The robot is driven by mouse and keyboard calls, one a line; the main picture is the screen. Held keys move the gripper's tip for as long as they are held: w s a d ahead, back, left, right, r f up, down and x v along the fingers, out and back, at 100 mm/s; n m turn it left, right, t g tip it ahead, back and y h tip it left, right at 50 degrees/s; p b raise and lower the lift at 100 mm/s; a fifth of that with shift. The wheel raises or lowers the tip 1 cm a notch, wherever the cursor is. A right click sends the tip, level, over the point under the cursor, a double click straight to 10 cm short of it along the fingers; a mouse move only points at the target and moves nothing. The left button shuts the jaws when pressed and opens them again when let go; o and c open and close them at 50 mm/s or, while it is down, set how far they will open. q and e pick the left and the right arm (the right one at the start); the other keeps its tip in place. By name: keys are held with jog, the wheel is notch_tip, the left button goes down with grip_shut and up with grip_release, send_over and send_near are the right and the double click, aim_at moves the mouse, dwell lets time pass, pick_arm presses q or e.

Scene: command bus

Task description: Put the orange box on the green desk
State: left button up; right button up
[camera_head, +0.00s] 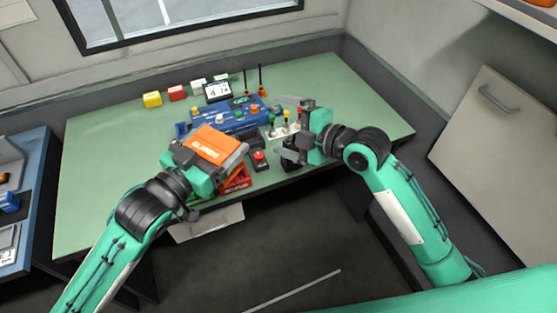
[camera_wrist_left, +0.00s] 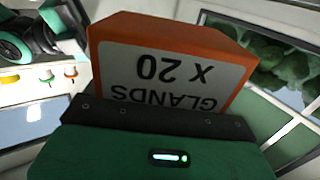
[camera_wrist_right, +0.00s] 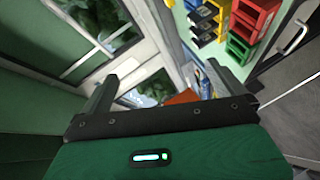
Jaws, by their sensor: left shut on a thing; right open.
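The orange box (camera_head: 214,144) is gripped by my left gripper (camera_head: 212,158), above the front part of the green desk (camera_head: 95,180). In the left wrist view the orange box (camera_wrist_left: 172,62) fills the space past the jaws, with a white label reading "GLANDS X 20" upside down. My right gripper (camera_head: 292,128) is open and empty above the right half of the desk. In the right wrist view its two fingers stand apart (camera_wrist_right: 160,90). Whether the box touches anything below it is hard to tell.
A blue panel with knobs (camera_head: 226,117) lies mid-desk. Yellow (camera_head: 152,99) and red (camera_head: 177,93) blocks stand along the back beside a small display (camera_head: 217,91). Red bins (camera_head: 236,181) and a red button (camera_head: 259,156) sit near the front. The desk's left side is clear.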

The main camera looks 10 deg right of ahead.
aim_at(215, 156)
jog(key=s+a+r+n+g+y, duration=0.1)
jog(key=s+a+r+n+g, duration=0.1)
jog(key=s+n, duration=0.35)
jog(key=s+a+r+n+g, duration=0.1)
jog(key=s+r+n, duration=0.1)
jog(key=s, duration=0.6)
jog(key=shift+m, duration=0.25)
jog(key=shift+x, duration=6.1)
jog(key=shift+a+r, duration=0.1)
jog(key=c, duration=0.9)
pick_arm(q)
jog(key=o, duration=0.9)
pick_arm(e)
jog(key=shift+c, duration=1.4)
pick_arm(q)
jog(key=shift+s, duration=0.1)
